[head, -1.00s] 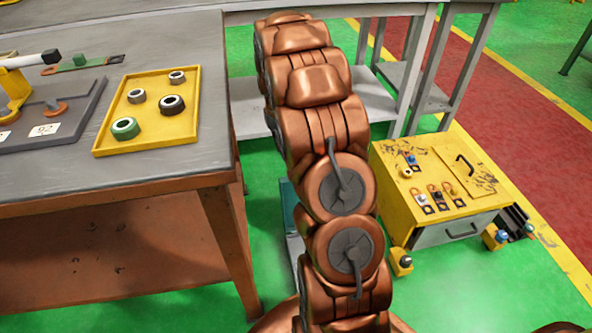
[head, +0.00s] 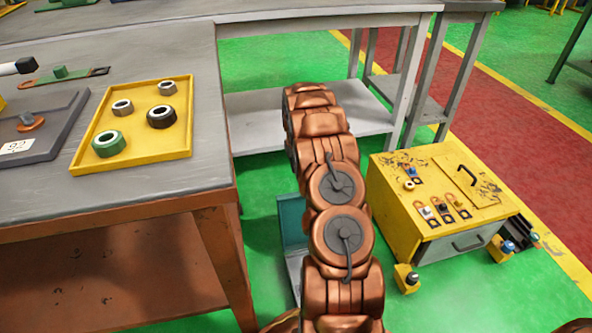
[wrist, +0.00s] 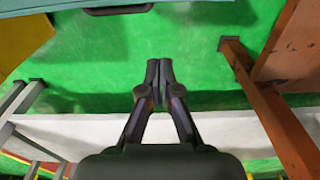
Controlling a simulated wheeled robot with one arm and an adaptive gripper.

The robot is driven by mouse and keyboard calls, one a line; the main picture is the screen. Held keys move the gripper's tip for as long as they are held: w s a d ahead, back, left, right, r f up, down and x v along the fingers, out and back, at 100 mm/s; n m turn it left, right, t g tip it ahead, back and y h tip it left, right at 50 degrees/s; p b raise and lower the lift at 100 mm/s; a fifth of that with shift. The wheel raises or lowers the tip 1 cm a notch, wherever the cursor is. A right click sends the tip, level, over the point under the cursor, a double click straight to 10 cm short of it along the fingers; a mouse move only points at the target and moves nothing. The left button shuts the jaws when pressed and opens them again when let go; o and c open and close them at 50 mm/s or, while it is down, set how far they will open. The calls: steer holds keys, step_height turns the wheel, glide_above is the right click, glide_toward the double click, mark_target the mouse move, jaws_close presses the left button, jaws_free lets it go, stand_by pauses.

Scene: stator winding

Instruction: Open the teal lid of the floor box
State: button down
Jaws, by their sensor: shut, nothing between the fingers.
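The teal lid of the floor box (head: 291,218) shows as a narrow strip in the head view, between the workbench leg and my arm, which hides most of the box. In the wrist view the teal lid (wrist: 45,6) is cut off by the top edge, at the left. A dark handle (wrist: 118,11) sticks out from its near edge. My gripper (wrist: 160,64) is shut and empty, with its fingertips together over the green floor, apart from the handle in the picture. My gripper is hidden in the head view.
A workbench (head: 150,205) with a yellow tray of rings (head: 185,150) stands at the left. Its rust-coloured leg (wrist: 240,60) is right of my gripper in the wrist view. A yellow cabinet (head: 410,235) stands at the right. A grey shelf (head: 250,125) lies behind my arm.

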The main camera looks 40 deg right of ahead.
step_height(320, 180, down, 8)
steer(key=b, duration=0.2)
steer(key=shift+s+a+r+b, duration=0.2)
steer(key=shift+s+a+r, duration=0.05)
steer(key=shift+s, duration=0.25)
steer(key=shift+s+a+r+b, duration=0.25)
steer(key=shift+s+a+r, duration=0.05)
steer(key=shift+s, duration=0.2)
steer(key=shift+s+a+r+b, duration=0.2)
steer(key=shift+s+a+r, duration=0.05)
steer(key=shift+s, duration=0.25)
